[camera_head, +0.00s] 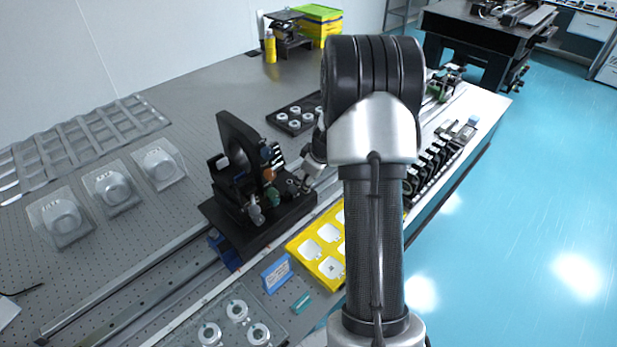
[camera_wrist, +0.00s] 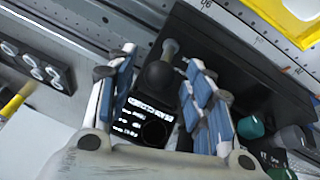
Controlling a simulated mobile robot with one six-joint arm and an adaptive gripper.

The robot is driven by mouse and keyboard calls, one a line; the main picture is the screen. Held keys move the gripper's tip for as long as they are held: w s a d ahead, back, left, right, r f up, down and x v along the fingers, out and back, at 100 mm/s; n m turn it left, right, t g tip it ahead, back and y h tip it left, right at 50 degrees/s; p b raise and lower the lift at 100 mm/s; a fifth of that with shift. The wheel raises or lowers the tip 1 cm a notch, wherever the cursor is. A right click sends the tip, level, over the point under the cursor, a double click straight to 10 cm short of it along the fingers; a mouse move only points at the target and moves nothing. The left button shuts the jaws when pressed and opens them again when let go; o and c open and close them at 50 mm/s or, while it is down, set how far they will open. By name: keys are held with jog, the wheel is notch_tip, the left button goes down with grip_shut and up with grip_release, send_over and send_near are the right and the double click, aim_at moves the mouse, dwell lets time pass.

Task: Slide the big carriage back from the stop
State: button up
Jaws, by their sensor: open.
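My gripper (camera_head: 302,180) is at the carriage's right end, partly hidden by my arm. I cannot tell whether a finger touches the knob. A blue block (camera_head: 224,250) is at the carriage's near left edge; I cannot tell if it is the stop.
A yellow tray (camera_head: 295,247) lies close on the right, with a blue label stand (camera_head: 276,273) before it. A dark tray of round parts (camera_head: 283,119) lies behind. Clear cases (camera_head: 113,188) stand left. The rail's near left stretch looks clear.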

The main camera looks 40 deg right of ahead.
grip_shut()
dwell(0.6)
